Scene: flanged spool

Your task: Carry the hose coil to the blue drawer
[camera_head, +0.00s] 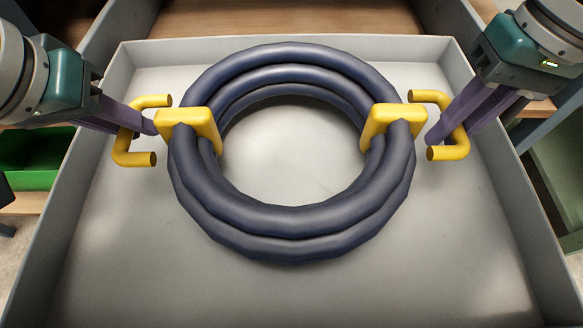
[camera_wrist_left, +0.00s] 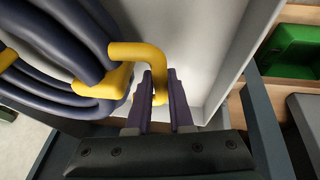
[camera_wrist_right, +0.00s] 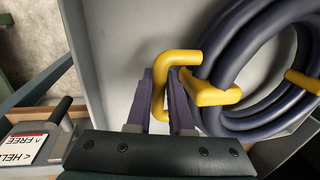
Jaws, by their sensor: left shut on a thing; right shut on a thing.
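The hose coil (camera_head: 292,225) is a dark blue ring of several turns with a yellow clamp and handle on each side. It lies level within the outline of a large grey open drawer or tray (camera_head: 85,215); I cannot tell whether it touches the floor of it. My left gripper (camera_head: 146,122) is shut on the left yellow handle (camera_head: 124,143), also seen in the left wrist view (camera_wrist_left: 140,52). My right gripper (camera_head: 437,135) is shut on the right yellow handle (camera_head: 462,143), also seen in the right wrist view (camera_wrist_right: 176,58).
The grey walls rise around the coil, with bare floor in front of it. A green bin (camera_head: 30,157) stands outside at the left. A wooden compartment (camera_head: 285,17) lies behind the far wall. A white printed label (camera_wrist_right: 20,146) shows in the right wrist view.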

